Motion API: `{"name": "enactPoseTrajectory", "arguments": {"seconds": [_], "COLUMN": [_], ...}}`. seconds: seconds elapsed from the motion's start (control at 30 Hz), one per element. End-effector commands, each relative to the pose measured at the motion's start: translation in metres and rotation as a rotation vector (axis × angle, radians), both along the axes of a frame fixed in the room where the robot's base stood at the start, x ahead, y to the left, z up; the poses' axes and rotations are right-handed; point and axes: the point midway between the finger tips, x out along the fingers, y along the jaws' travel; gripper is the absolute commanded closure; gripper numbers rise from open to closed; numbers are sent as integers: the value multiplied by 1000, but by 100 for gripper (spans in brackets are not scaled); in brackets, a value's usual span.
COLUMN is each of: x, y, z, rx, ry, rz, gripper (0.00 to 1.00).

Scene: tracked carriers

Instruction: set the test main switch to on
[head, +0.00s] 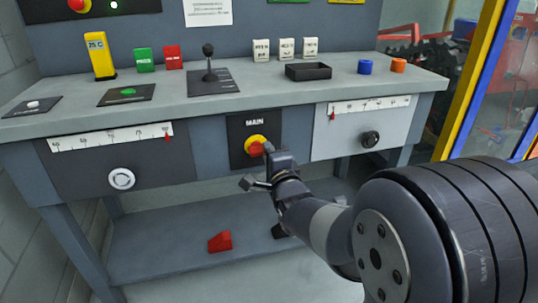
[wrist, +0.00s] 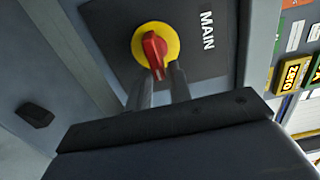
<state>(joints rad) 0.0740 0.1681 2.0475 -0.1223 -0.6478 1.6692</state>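The MAIN switch has a red handle (head: 255,149) on a yellow round plate (head: 252,139), set in a dark panel (head: 237,130) on the bench front. In the wrist view the red handle (wrist: 154,52) is elongated and slightly tilted across the yellow disc (wrist: 172,41), beside the word MAIN. My gripper (head: 268,149) is at the switch, on its right in the head view. In the wrist view its two fingers (wrist: 161,73) are apart, with the handle's near end between their tips. I cannot tell whether both fingers touch the handle.
A black knob (head: 370,139) with a scale is on the right panel, and a white knob (head: 121,179) is on the left. On the bench top are a black lever (head: 209,64), a black tray (head: 308,71) and small blocks. A red block (head: 220,241) lies on the lower shelf.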

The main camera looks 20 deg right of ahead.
Motion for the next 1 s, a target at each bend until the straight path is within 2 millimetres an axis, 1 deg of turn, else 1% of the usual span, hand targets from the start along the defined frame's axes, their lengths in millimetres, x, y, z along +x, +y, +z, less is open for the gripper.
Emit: {"name": "enactPoseTrajectory", "arguments": {"seconds": [0.03,0.13,0.17,0.37,0.47,0.57,0.9,1.0], "x": [0,0,0,0,-4,-14,-76,-91], "y": [0,0,0,0,0,0,0,0], "z": [0,0,0,0,1,2,3,2], "rx": [0,0,0,-1,-1,-1,-1,-2], "ry": [0,0,0,0,0,-1,-1,0], "rz": [0,0,0,0,0,0,-1,-1], "gripper": [76,68,67,67,67,67,67,67]}}
